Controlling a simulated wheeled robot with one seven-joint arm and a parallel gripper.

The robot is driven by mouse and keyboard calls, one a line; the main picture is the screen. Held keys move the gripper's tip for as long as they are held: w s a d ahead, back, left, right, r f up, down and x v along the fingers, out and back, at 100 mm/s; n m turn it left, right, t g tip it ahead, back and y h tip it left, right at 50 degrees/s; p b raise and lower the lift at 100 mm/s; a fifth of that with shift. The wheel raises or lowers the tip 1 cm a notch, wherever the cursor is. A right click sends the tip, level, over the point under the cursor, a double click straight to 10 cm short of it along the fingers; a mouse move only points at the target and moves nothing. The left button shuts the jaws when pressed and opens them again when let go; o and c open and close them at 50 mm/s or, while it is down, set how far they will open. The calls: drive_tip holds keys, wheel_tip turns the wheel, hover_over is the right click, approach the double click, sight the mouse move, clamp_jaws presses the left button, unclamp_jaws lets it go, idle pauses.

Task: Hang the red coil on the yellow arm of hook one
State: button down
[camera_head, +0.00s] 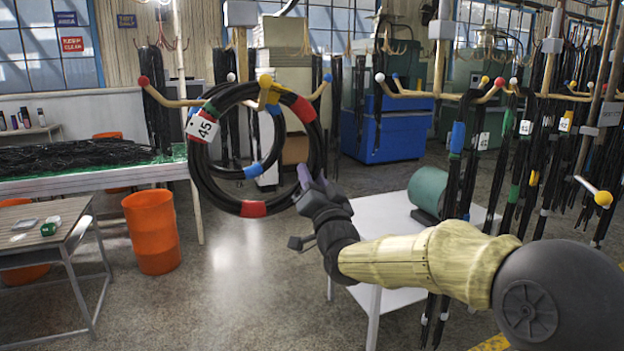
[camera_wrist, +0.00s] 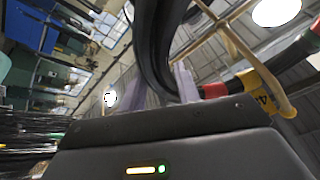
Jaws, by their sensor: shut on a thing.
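The red coil (camera_head: 316,150) is a large black hose ring with red bands, a few other coloured bands and a white tag reading 45. My gripper (camera_head: 304,182) is shut on its right side and holds it upright. In the wrist view the black hose (camera_wrist: 155,45) passes between the finger pads. The yellow arm of hook one (camera_head: 265,82) shows its yellow ball tip at the top of the ring. I cannot tell whether the ring rests on that arm or only overlaps it in the picture. A smaller loop with blue bands (camera_head: 253,170) shows inside the ring.
Hook one also has a red tip (camera_head: 143,81) at left and a blue tip (camera_head: 328,77) at right. Other racks with hanging hoses (camera_head: 520,150) crowd the right. A white table (camera_head: 370,215) stands below my arm. An orange bin (camera_head: 152,232) stands at left.

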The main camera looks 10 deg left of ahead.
drive_tip(key=shift+r, duration=0.1)
drive_tip(key=c, duration=0.9)
unclamp_jaws()
drive_tip(key=shift+c, duration=0.2)
drive_tip(key=b+v, duration=0.4)
drive_tip(key=v, duration=1.3)
drive_tip(key=shift+s+b, duration=0.3)
drive_tip(key=shift+b, duration=0.05)
drive_tip(key=shift+d, duration=0.1)
